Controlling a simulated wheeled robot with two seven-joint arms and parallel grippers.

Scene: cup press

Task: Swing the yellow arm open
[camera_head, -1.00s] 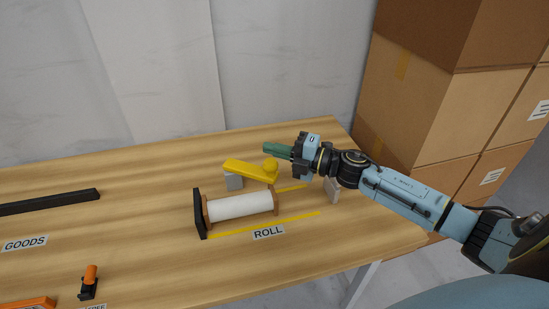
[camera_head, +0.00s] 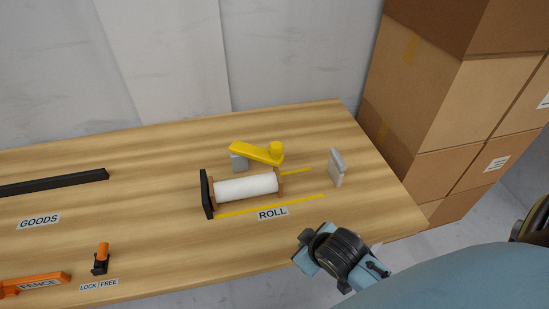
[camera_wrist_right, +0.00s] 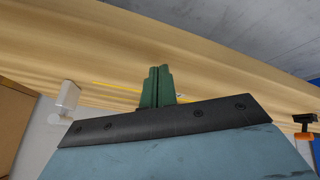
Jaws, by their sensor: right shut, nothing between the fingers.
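The yellow arm (camera_head: 256,153) with its round knob (camera_head: 276,149) lies over a grey block (camera_head: 239,163), just behind the white roll (camera_head: 246,187). The knob is at its right end, near the roll's right end bracket. My right gripper is well apart from the yellow arm, low near the table's front edge; in the head view only its wrist shows and the fingers are hidden. In the right wrist view the green fingers (camera_wrist_right: 157,85) are together and empty. The yellow arm cannot be made out in that view. My left gripper is not in view.
A grey upright plate (camera_head: 337,168) stands right of the roll, with yellow lines on the table (camera_head: 370,205). Brown boxes (camera_head: 430,110) stand beyond the right edge.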

